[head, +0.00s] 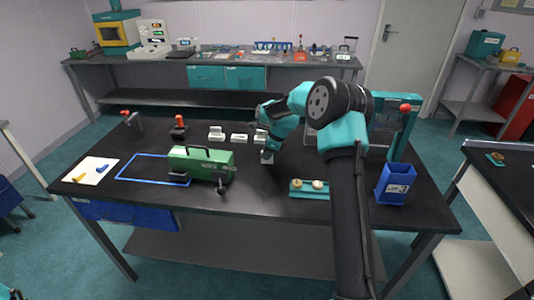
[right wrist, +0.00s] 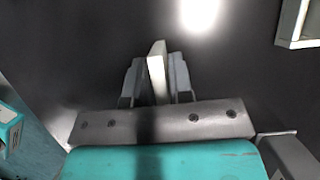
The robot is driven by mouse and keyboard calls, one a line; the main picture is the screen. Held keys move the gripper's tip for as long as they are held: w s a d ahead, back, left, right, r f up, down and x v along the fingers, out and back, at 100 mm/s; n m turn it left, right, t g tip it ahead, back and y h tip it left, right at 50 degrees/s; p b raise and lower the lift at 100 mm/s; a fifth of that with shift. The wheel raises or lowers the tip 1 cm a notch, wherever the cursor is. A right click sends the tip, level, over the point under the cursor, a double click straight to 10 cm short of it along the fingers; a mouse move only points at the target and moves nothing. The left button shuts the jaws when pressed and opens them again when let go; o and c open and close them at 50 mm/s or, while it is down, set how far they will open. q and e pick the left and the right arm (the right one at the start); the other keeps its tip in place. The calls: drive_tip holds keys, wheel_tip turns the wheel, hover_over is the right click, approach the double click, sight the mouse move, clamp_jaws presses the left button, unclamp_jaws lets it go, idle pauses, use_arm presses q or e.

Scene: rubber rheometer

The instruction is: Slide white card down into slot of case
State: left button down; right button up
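My right gripper (head: 267,153) points down over the black table, just right of the green case. In the right wrist view its fingers (right wrist: 156,85) are shut on a thin white card (right wrist: 157,62), which stands on edge between them. The green case (head: 200,162) with a dark handle on top sits on the table near its front edge. The card is apart from the case. I cannot make out the slot.
Small pale blocks (head: 239,137) stand behind the case. A blue outline (head: 135,167) and a white sheet (head: 90,170) lie to the left. A teal strip with round pieces (head: 309,193) and a blue bin (head: 394,186) are to the right.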

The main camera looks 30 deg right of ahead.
drive_tip(key=shift+o, duration=1.4)
drive_tip(key=v, duration=1.2)
drive_tip(key=shift+r, duration=0.15)
drive_tip(key=shift+o, duration=0.4)
